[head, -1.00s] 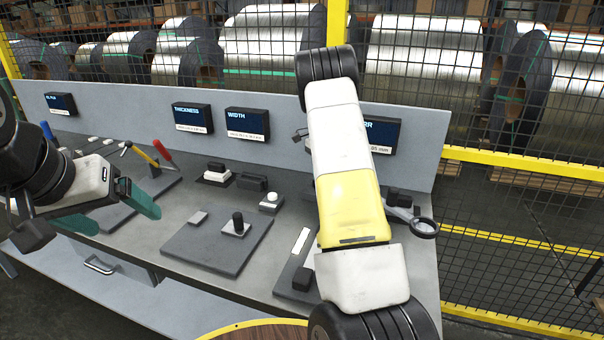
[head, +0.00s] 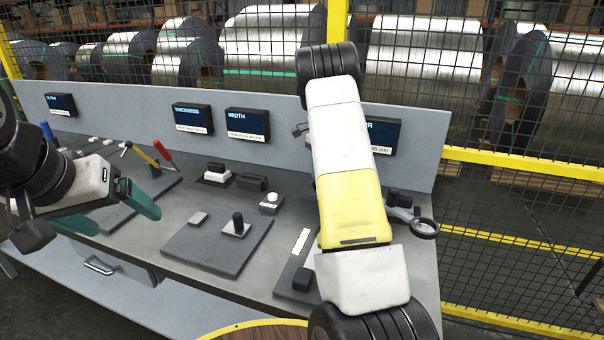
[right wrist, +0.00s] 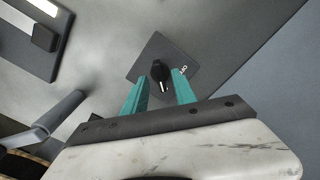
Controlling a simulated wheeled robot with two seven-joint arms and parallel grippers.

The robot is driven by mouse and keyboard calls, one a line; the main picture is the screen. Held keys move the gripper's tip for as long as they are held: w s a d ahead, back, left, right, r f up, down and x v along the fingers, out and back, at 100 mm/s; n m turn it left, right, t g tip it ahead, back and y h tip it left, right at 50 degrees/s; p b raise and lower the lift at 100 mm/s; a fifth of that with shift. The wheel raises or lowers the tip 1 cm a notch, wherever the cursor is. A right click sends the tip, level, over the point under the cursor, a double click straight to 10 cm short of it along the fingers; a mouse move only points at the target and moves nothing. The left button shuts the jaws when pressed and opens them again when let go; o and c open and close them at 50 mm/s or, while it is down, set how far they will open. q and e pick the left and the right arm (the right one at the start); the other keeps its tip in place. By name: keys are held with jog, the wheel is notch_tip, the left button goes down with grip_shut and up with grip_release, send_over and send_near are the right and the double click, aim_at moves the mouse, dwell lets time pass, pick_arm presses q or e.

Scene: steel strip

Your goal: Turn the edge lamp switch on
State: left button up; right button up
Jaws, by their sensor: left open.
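The edge lamp switch (right wrist: 160,74) is a black knob with a white mark on a dark square plate (right wrist: 153,52) lettered ON, seen in the right wrist view. My right gripper (right wrist: 161,79) is open, with its two teal fingers on either side of the knob and gaps showing beside it. I cannot tell how deep the fingertips reach. In the head view the switch and right gripper are hidden behind my right arm. My left gripper (head: 118,214) is open and empty over the left part of the bench.
A magnifier (head: 424,228) lies at the bench's right end. A grey plate (head: 205,248) with a black-knobbed block sits mid-bench. Display boxes (head: 247,124) line the back panel, with mesh fencing behind.

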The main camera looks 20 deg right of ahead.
notch_tip(320, 180, up, 6)
jog(key=shift+r, duration=0.1)
dwell(0.4)
